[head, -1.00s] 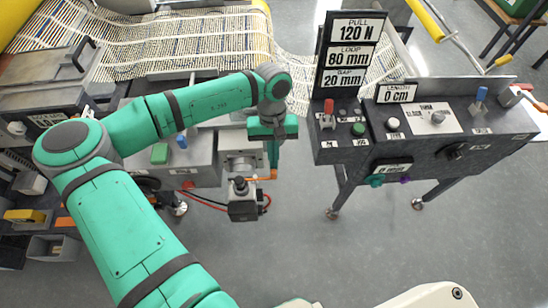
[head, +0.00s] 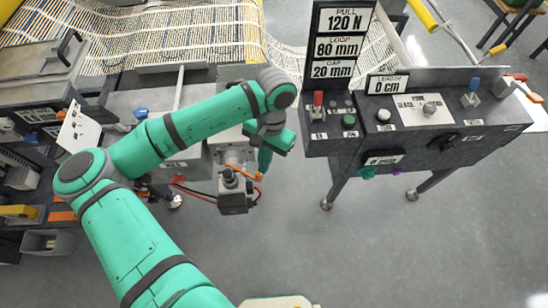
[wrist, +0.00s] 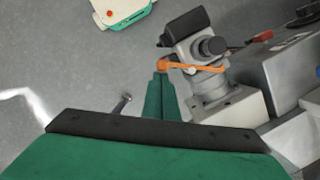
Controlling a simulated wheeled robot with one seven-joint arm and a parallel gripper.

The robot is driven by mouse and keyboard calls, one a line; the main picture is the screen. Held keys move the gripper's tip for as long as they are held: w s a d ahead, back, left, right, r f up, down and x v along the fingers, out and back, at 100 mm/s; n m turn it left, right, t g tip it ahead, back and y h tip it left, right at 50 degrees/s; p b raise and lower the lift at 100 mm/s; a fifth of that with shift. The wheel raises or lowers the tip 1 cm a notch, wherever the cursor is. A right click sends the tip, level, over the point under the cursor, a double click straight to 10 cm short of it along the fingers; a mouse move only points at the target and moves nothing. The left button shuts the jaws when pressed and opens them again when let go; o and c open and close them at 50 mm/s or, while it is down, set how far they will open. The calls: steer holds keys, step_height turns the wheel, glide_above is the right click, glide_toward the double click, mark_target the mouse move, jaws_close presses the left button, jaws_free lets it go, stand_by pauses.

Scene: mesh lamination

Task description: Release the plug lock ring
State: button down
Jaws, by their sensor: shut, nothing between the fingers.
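An orange ring with a lever arm (head: 244,171) sits around the grey metal fitting on the machine's side; I take it for the plug lock ring. It also shows in the wrist view (wrist: 192,67). A grey and black plug body (head: 234,198) sticks out beyond the ring, with its dark end in the wrist view (wrist: 184,27). My gripper (head: 264,168) is shut and empty. In the wrist view its green fingertips (wrist: 161,76) are right by the lever's free end; I cannot tell whether they touch.
A control console (head: 410,125) with knobs and switches stands to the right. Red and black cables (head: 195,190) hang beside the plug. The floor in front is clear.

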steer(key=shift+s+m, duration=0.15)
steer(key=shift+m, duration=0.15)
steer(key=shift+w+a, duration=0.3)
steer(key=shift+w, duration=0.3)
